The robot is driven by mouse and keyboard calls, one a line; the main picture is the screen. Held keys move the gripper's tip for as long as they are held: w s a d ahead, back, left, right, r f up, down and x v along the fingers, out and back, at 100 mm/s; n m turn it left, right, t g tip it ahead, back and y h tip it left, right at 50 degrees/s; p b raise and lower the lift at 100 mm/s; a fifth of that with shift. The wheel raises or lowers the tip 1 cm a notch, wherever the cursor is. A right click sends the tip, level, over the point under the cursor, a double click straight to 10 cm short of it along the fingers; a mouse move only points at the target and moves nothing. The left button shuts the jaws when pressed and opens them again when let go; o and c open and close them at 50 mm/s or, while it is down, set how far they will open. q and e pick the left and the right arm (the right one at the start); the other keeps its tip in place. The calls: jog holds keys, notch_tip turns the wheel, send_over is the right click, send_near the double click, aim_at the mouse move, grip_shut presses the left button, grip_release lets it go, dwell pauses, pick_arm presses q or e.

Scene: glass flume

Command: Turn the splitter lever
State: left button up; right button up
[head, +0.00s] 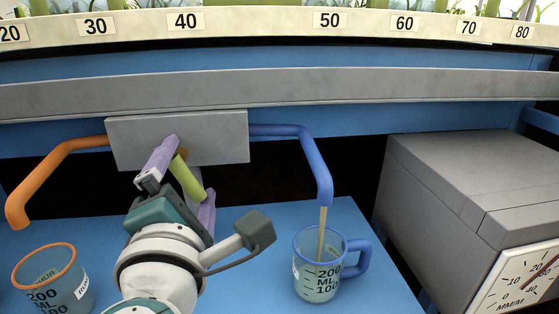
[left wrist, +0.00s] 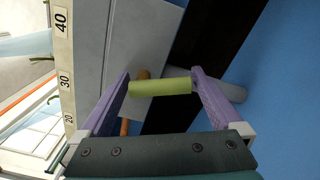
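The yellow-green splitter lever (head: 188,179) slants in front of the grey splitter box (head: 228,137), its lower end toward the right. My left gripper (head: 187,170) is open, with its purple fingers on either side of the lever. In the left wrist view the lever (left wrist: 160,88) spans the gap between the fingers (left wrist: 160,80); whether they touch its ends I cannot tell. A brownish stream (head: 322,235) falls from the blue spout (head: 318,165) into the blue-handled cup (head: 315,283). No stream shows at the orange spout (head: 45,175). My right gripper is out of view.
An orange-rimmed cup (head: 45,283) stands at the lower left on the blue surface (head: 372,268). A grey box with a dial (head: 522,284) stands at the right. A grey rail (head: 400,86) and a numbered scale (head: 260,20) run above the splitter box.

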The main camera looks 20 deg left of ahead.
pick_arm(q)
jog(key=c, duration=1.1)
jog(key=shift+w+d+r+n, duration=0.1)
jog(key=shift+d+r+n, duration=0.05)
jog(key=shift+n, duration=1.15)
jog(key=o, duration=1.1)
jog(key=shift+o, duration=0.2)
jog(key=v, duration=1)
